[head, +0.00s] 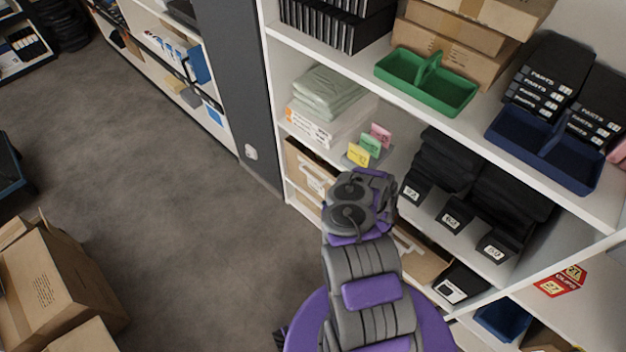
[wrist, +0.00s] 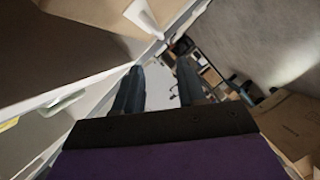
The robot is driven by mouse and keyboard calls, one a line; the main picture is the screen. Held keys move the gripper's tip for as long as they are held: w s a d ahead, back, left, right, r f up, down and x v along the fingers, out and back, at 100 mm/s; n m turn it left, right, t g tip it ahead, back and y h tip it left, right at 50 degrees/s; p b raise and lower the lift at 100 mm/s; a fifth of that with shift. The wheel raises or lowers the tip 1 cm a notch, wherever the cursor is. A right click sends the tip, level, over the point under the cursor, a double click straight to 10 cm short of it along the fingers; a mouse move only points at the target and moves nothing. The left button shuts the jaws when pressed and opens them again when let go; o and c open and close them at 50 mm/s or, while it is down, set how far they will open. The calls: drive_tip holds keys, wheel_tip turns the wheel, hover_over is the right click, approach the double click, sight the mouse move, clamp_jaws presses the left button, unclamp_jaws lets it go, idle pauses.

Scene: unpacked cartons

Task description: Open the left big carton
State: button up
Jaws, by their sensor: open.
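Big brown cardboard cartons stand on the floor at the lower left of the head view. The nearer-to-middle carton (head: 55,285) has raised flaps at its top left and printed text on its side. Part of another carton (head: 80,340) shows in front of it, cut by the picture's edge. I cannot tell which is the left big carton. Brown cardboard also shows at the right of the wrist view (wrist: 290,120). My gripper (wrist: 160,75) is open, its two dark fingers apart with nothing between them. In the head view its fingers are hidden behind my arm, near the shelf.
A white shelf unit (head: 290,100) stands close beside my arm, with a green tray (head: 428,83), a blue tray (head: 545,150) and black boxes. A dark pillar (head: 235,80) stands left of it. The grey floor (head: 150,190) between shelf and cartons is clear.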

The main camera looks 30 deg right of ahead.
sight(314, 179)
drive_tip(key=b+x, duration=0.3)
drive_tip(key=x, duration=1.1)
drive_tip(key=shift+d, duration=0.15)
clamp_jaws()
